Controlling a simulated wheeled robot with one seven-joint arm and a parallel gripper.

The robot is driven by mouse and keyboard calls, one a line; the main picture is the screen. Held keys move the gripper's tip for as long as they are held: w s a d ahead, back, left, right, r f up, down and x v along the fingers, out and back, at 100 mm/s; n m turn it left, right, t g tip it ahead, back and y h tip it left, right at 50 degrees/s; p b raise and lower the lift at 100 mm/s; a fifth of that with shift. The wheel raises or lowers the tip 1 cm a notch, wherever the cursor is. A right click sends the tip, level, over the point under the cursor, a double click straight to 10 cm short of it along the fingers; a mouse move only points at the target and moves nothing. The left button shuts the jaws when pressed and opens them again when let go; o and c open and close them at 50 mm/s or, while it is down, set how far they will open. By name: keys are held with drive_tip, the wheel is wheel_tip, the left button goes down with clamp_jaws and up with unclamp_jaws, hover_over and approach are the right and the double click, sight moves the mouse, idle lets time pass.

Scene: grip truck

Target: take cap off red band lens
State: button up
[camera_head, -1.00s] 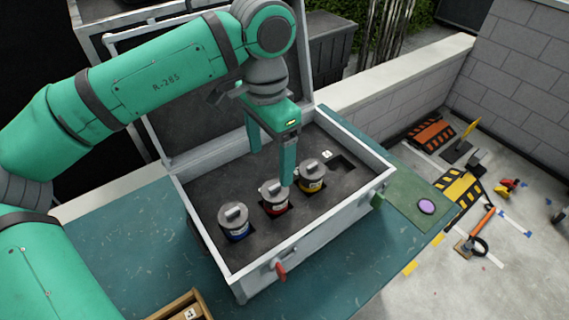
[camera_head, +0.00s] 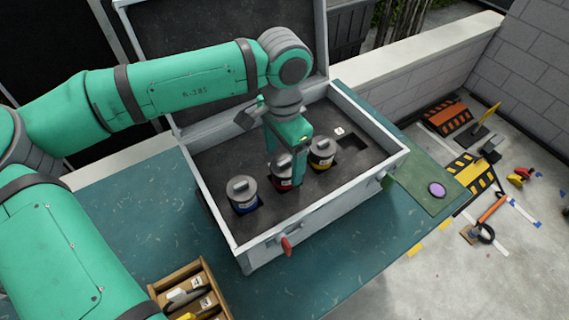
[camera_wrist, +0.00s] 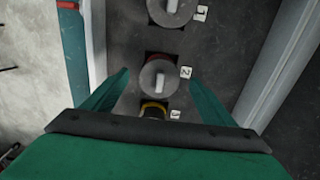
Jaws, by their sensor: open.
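The red band lens (camera_head: 286,184) stands in its foam slot between the blue band lens (camera_head: 243,206) and the yellow band lens (camera_head: 323,165). Its grey cap (camera_head: 282,165) with a raised tab is on top. In the wrist view the red lens's cap (camera_wrist: 160,79) lies between my fingers, next to a label "2". My gripper (camera_head: 285,165) is open and points down over the red lens, partly hiding it in the head view. In the wrist view its fingers (camera_wrist: 155,88) stand apart on either side of the cap; I cannot tell whether they touch it.
The lenses sit in an open white case (camera_head: 340,215) on a teal table (camera_head: 335,265). A wooden box (camera_head: 155,291) with numbered sections is at the front left. A green pad with a purple disc (camera_head: 437,189) is at the right.

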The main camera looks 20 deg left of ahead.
drive_tip(key=shift+f, duration=0.35)
drive_tip(key=shift+c, duration=0.7)
drive_tip(key=c, duration=1)
drive_tip(key=shift+r, duration=0.1)
